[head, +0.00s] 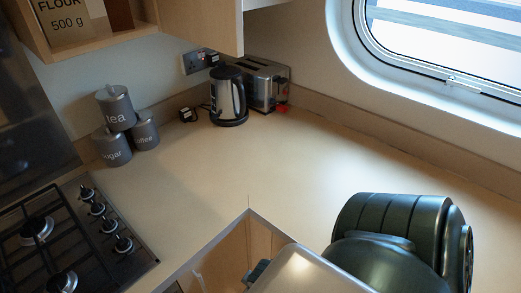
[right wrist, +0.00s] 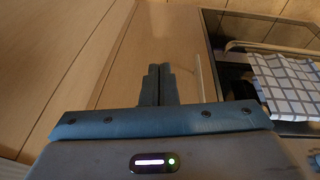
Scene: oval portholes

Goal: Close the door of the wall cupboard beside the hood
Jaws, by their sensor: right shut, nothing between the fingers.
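The wall cupboard (head: 142,39) is at the top left of the head view, cut off by the frame edge. Its inside shows, with a flour packet (head: 80,25) in it. Its light wood door (head: 207,22) stands open, hanging to the right of the opening over the worktop. The hood cannot be made out for certain. My right gripper (right wrist: 154,84) is shut and empty in the right wrist view, in front of pale wood fronts low down, well away from the wall cupboard door. My left gripper is not in view.
A kettle (head: 229,97), toaster (head: 264,84) and canisters (head: 112,146) stand at the back of the worktop (head: 260,165). A gas hob (head: 70,240) is at left. An oven with a checked towel (right wrist: 285,82) is beside my right gripper. The worktop's middle is clear.

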